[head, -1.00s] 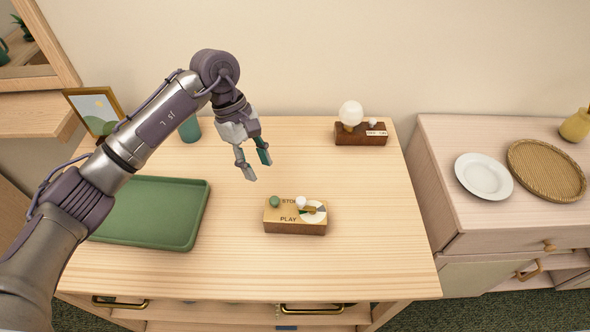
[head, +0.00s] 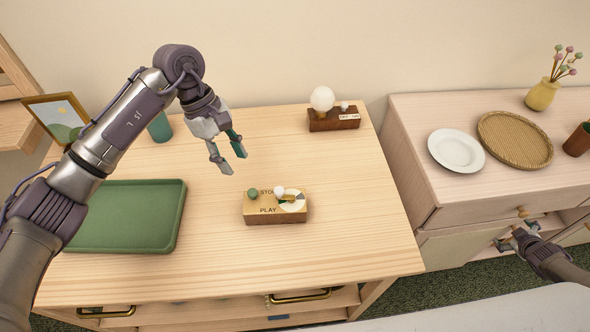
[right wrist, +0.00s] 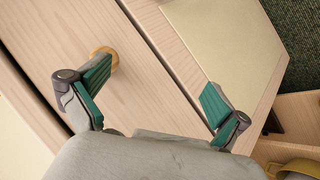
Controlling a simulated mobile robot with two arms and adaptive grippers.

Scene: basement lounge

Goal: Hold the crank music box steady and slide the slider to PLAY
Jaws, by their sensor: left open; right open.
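The crank music box (head: 275,216) is a small wooden box with a brass top, sitting on the light wood table. Its top shows the words STOP and PLAY, a green knob (head: 252,193) by STOP at the back left, a white knob (head: 279,190) and a round pale dial. My left gripper (head: 228,163) is open and empty, above the table behind and left of the box, not touching it. My right gripper (head: 516,238) is open and low at the right, by the side cabinet. In the right wrist view its fingers (right wrist: 155,98) are apart before a drawer front with a round knob.
A green tray (head: 128,246) lies left of the box. A wooden-based lamp (head: 334,121), a teal cup (head: 160,128) and a picture frame (head: 58,117) stand behind. The side cabinet holds a white plate (head: 456,149), woven tray (head: 515,139) and yellow vase (head: 541,95). Table right of the box is clear.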

